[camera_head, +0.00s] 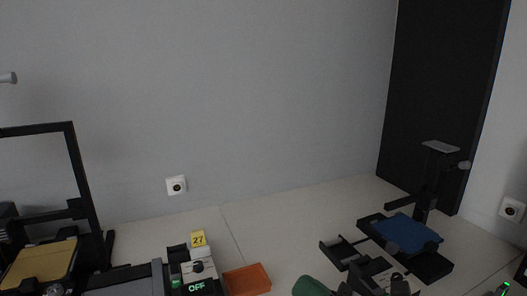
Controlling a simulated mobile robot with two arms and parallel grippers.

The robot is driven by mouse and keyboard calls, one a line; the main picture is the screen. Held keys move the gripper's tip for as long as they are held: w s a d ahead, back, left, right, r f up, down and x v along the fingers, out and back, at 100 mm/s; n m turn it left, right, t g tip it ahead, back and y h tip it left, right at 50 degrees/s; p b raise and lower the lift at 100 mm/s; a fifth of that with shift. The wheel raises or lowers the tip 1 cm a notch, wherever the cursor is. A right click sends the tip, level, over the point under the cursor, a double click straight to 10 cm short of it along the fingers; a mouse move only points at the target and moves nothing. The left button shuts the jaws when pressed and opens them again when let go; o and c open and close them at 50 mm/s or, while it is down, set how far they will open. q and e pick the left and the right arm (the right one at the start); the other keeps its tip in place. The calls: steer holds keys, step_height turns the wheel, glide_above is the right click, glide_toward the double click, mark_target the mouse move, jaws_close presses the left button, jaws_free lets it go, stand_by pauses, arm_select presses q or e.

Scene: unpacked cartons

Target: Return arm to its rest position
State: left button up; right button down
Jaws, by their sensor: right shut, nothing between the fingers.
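My right gripper (378,272) is dark and sits low in the head view, right of centre, in front of the right machine. Part of it is cut off by the bottom edge. It is shut, and no held object shows at it. A green rounded part (312,287) shows just left of it at the bottom edge; I cannot tell for sure whether it belongs to my arm. My left gripper is not in view.
A machine with a blue plate (408,233) stands at the right. Another with a gold plate (40,263) stands at the left under a black frame (80,165). A box reading OFF (197,268) and an orange tray (247,280) are near bottom centre. Floor behind is clear.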

steer(key=w+d+f+m+t+h, duration=0.1)
steer(key=d+f+m+t+h, duration=0.35)
steer(key=m+h, duration=0.7)
steer(key=w+d+f+m+t+h, duration=0.15)
steer(key=d+f+m+h, duration=0.5)
steer(key=m, duration=1.05)
steer(key=s+d+f+m+g+h, duration=0.2)
steer(key=s+d+f+m+g, duration=0.1)
steer(key=s+f+m+g, duration=1.15)
steer(key=s+f, duration=0.25)
steer(key=s, duration=0.4)
step_height(320, 180, down, 25)
steer(key=g, duration=0.1)
steer(key=s+d+f+g, duration=0.1)
steer(key=s+d+f, duration=0.1)
steer(key=s+f, duration=1.4)
steer(key=shift+s+d+n, duration=0.25)
steer(key=shift+d+n, duration=0.05)
